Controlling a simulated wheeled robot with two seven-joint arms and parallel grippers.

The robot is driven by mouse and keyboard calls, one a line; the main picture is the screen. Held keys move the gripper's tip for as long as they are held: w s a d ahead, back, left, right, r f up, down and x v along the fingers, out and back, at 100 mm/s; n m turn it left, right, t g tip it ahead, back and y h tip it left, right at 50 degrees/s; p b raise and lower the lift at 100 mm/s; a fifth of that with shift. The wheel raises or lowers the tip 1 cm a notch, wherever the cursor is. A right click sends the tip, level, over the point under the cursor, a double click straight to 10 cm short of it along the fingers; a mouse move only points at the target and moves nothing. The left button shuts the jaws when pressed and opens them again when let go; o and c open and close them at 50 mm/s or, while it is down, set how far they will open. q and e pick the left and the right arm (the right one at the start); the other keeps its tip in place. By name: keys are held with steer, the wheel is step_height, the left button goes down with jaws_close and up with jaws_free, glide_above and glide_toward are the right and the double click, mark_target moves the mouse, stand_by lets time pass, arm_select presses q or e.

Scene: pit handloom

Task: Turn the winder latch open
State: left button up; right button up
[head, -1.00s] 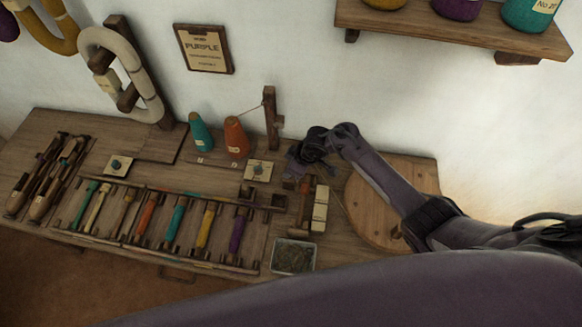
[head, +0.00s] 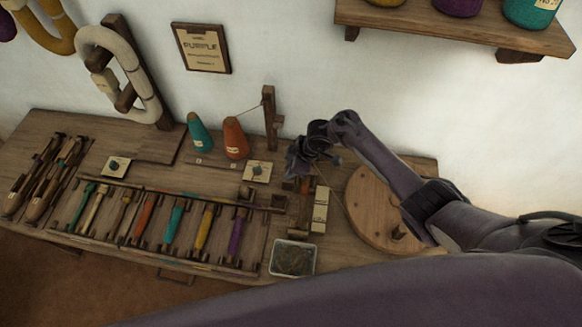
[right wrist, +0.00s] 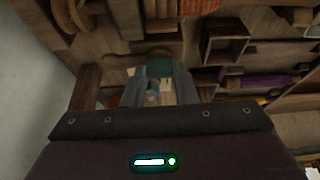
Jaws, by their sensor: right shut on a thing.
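The winder stands at the right of the bench, with a large round wooden wheel (head: 372,215) and a small wooden frame (head: 305,205) beside it. My right gripper (head: 308,163) is above and behind that frame, tilted. It is shut on what seems to be the winder latch, which the fingers hide in the head view. In the right wrist view, something small, teal and pale, shows between the fingers (right wrist: 160,78). The latch's exact angle cannot be made out. My left gripper is not in view.
A rack (head: 150,252) of coloured bobbins lies left of the winder. A metal tray (head: 293,271) stands at the bench's front edge. A teal cone (head: 198,132), an orange cone (head: 236,138) and a wooden post (head: 271,118) stand close left of the gripper. A shelf (head: 440,30) hangs above.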

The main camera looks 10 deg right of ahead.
steer(key=o, duration=1)
steer(key=shift+r, duration=0.1)
steer(key=p+v, duration=0.1)
steer(key=v, duration=0.6)
steer(key=shift+d+r, duration=0.2)
steer(key=shift+r, duration=0.1)
